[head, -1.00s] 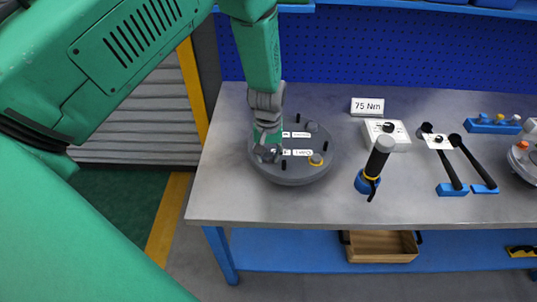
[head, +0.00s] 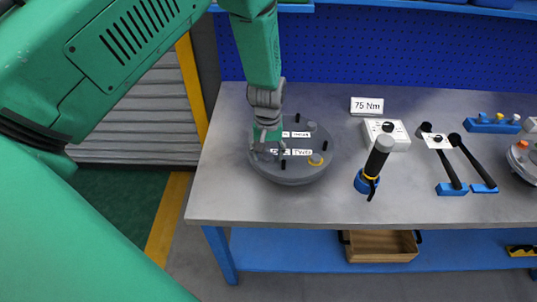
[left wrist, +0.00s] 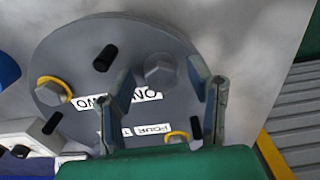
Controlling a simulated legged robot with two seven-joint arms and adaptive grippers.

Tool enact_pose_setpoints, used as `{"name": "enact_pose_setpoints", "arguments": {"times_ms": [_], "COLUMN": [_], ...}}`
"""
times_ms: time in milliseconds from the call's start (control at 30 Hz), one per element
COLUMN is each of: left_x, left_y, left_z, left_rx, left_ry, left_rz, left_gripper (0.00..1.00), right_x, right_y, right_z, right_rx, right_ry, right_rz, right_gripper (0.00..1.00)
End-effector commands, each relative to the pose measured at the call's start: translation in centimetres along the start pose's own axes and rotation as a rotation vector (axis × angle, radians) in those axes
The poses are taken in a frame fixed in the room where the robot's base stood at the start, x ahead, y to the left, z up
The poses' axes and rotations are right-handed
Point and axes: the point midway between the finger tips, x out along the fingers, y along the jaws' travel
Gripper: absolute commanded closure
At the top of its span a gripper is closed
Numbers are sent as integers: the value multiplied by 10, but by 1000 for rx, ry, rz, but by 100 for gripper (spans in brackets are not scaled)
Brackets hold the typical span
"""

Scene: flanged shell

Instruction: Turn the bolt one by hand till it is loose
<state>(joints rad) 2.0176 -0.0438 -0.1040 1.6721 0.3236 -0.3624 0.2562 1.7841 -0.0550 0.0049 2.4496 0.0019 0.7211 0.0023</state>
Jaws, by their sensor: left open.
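The round grey flanged shell (head: 290,172) stands on the bench, with hexagonal bolts, black studs and small white labels on top. My left gripper (head: 268,142) is above its left side. In the left wrist view, the open gripper (left wrist: 163,88) has a finger on each side of a grey bolt head (left wrist: 160,70), with gaps between fingers and bolt. A second bolt (left wrist: 53,91) has a yellow ring around it, and another yellow-ringed bolt (left wrist: 177,137) is partly hidden by the gripper.
On the bench (head: 230,205) to the right stand a black-handled tool in a blue holder (head: 362,182), a 75 Nm sign (head: 367,107), a white dial box (head: 386,134) and black wrenches (head: 470,160). The front left of the bench is clear.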

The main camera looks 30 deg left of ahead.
Motion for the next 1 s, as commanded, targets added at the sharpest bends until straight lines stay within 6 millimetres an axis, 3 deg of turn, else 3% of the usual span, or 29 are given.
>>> {"name": "enact_pose_setpoints", "arguments": {"times_ms": [500,700,1000], "left_x": [-98,-112,-112], "left_y": [1,0,0], "left_z": [-1,-1,0], "left_rx": [0,0,-1], "left_ry": [2,-1,-1], "left_rz": [1,-1,-1], "left_gripper": [53,53,53], "right_x": [0,0,1], "right_y": [0,0,0], "right_z": [-1,-1,-4], "right_rx": [0,0,0], "right_ry": [1,1,-1], "right_rz": [0,0,0], "right_gripper": [74,74,74]}}
